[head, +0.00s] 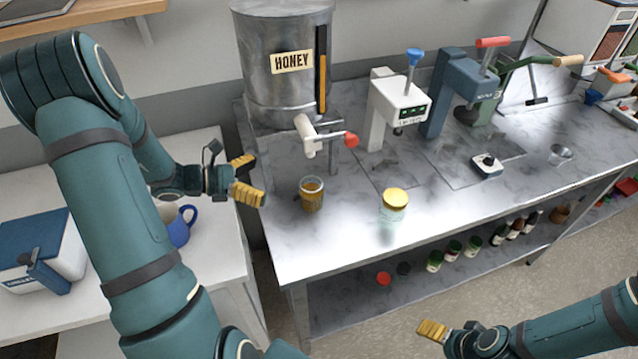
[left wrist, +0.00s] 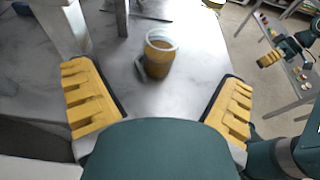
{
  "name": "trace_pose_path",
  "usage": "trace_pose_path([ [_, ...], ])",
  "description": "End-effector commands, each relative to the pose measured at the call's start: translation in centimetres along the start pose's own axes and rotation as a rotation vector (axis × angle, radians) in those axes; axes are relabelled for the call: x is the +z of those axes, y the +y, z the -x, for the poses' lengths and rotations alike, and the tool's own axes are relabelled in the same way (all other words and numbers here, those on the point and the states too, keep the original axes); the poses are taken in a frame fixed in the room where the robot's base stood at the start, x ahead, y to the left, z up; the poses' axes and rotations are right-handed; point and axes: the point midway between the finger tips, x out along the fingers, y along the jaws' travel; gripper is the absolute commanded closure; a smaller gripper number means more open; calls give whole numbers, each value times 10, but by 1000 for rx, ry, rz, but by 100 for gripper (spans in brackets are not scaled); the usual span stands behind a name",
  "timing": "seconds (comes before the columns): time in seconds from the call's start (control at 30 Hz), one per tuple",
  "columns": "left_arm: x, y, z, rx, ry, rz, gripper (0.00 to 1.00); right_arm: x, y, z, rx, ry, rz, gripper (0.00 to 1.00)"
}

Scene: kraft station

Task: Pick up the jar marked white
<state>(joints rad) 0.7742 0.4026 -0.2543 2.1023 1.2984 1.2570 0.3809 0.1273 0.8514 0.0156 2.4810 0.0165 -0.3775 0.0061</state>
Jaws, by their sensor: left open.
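A glass jar (head: 312,196) holding amber honey stands upright on the metal table near its left front edge, in front of the dispenser tap. It shows in the left wrist view (left wrist: 159,55), beyond my fingers. A second jar (head: 393,208), clear with a gold lid, stands to its right. I cannot make out a white mark on either. My left gripper (head: 250,179) is open and empty, left of the honey jar and apart from it; its yellow fingers spread wide in the left wrist view (left wrist: 157,80). My right gripper (head: 432,330) is low at the front, its opening unclear.
The steel honey tank (head: 272,90) and its red-tipped tap (head: 318,137) stand behind the honey jar. A white machine (head: 395,105) and a blue press (head: 447,95) stand further right. A blue mug (head: 181,228) is on the left counter.

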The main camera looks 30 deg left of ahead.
Motion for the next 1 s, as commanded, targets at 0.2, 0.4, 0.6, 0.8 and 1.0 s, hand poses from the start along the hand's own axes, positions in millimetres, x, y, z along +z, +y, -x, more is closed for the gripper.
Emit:
trace_pose_path([
  [0.2, 0, -1, -38, -6, -3, 0, 3, 1, 1, -2, 0, -2, 0, 15],
  [0.4, 0, -1, -71, -5, -2, 0, 3, 1, 1, -3, 0, -3, 1, 15],
  [0.6, 0, -1, -84, -3, 0, 0, 3, 2, 1, -3, 0, -4, 1, 15],
  [0.8, -2, -4, -109, -7, 0, -1, 3, 2, 1, -4, 0, -4, 1, 15],
  [1.0, -2, -4, -132, -4, 1, -1, 3, 2, 2, -4, 0, -5, 1, 15],
])
